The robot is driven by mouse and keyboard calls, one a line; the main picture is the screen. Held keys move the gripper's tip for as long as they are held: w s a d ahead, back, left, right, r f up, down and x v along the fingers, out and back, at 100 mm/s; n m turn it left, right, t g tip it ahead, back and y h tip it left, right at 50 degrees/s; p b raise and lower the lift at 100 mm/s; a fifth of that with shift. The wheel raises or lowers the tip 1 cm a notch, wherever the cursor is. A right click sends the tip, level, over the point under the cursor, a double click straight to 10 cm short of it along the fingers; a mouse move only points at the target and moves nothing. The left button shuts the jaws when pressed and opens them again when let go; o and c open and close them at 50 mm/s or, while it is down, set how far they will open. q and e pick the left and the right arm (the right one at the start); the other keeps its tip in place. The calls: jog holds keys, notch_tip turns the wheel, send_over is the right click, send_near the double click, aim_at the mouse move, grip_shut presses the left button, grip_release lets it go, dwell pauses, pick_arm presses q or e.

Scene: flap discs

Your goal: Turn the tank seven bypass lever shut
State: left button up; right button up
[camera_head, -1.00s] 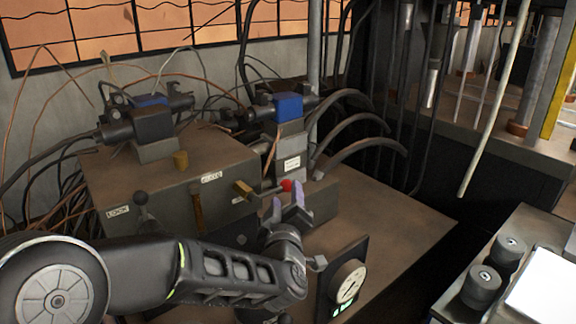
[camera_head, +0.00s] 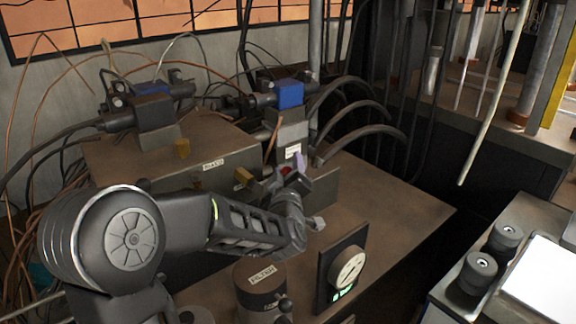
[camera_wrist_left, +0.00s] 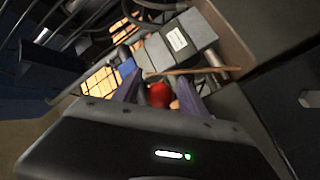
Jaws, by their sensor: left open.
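A red knob (camera_head: 287,170) on the end of a lever shows at the front of the machine block, beside a brass fitting (camera_head: 243,177). The plates there are too small to read, so I cannot tell if this is the tank seven bypass lever. My left gripper (camera_head: 290,172) is at the red knob, its purple fingers open. In the left wrist view the red knob (camera_wrist_left: 158,94) appears between the two fingers, nearer the left one; contact is unclear. The fingers partly hide the knob in the head view. My right gripper is not in view.
Below my left arm stand a labelled cylinder (camera_head: 261,288) and an upright gauge (camera_head: 349,268). Blue-topped valve units (camera_head: 290,95) with cables and hoses stand behind. Dark round knobs (camera_head: 479,272) sit on the bench at right. The brown top right of the gauge is bare.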

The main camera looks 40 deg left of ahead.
pick_arm(q)
jog(key=shift+w+a, duration=0.2)
jog(key=shift+w, duration=0.1)
grip_shut()
dwell(0.4)
jog(key=shift+r, duration=0.1)
dwell(0.8)
